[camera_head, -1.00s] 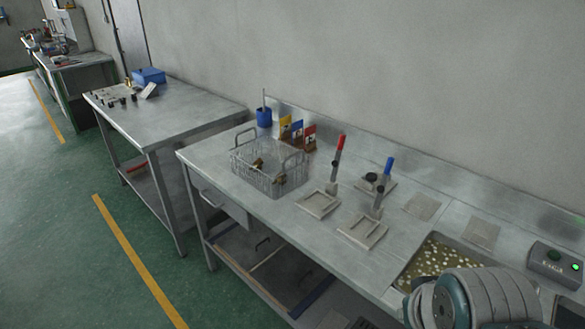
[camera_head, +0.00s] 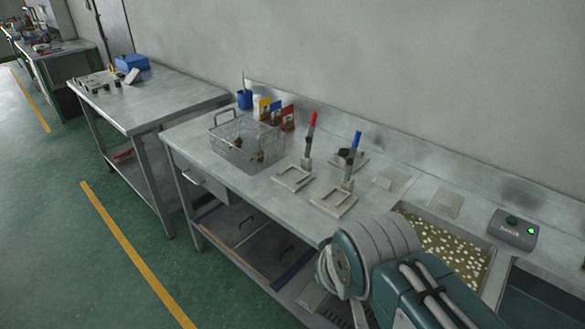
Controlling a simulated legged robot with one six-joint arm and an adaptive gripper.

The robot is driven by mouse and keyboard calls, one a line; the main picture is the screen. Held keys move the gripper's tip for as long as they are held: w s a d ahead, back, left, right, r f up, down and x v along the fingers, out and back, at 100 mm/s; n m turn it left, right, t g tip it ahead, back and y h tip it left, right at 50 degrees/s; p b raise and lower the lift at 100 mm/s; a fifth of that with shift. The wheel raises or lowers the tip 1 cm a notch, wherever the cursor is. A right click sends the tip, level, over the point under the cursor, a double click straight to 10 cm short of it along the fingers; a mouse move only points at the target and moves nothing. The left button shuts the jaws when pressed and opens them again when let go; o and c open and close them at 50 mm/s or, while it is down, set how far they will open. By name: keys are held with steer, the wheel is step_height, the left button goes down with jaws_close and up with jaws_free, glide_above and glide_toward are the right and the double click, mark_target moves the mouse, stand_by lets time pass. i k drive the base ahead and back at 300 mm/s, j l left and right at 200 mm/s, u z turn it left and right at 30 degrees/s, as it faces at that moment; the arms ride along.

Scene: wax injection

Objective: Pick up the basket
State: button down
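The wire basket (camera_head: 240,153) stands upright on the near steel workbench (camera_head: 193,133), left of the middle of the view. It is a rectangular metal mesh basket with raised looped handles at its ends. A few small brownish pieces lie inside it. My arm shows at the lower right, in front of the bench, well apart from the basket. My gripper is not in view, so I cannot see whether it is open or shut.
A sunken tray (camera_head: 455,250) of pale pellets and a control box (camera_head: 514,229) lie right.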

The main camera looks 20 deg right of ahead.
mark_target(277, 128)
steer(key=z, duration=1.45)
steer(key=u, duration=1.45)
steer(key=k+z, duration=0.1)
steer(key=k, duration=0.55)
steer(key=i+j+z, duration=0.1)
steer(key=z, duration=1.15)
steer(key=i+j, duration=0.15)
steer(key=j, duration=0.25)
steer(key=i+j, duration=0.1)
steer(key=j, duration=0.25)
steer(key=i+j, duration=0.15)
steer(key=j, duration=0.25)
steer(key=i+j, duration=0.15)
steer(key=j, duration=0.25)
steer(key=i+j, duration=0.15)
steer(key=j, duration=0.25)
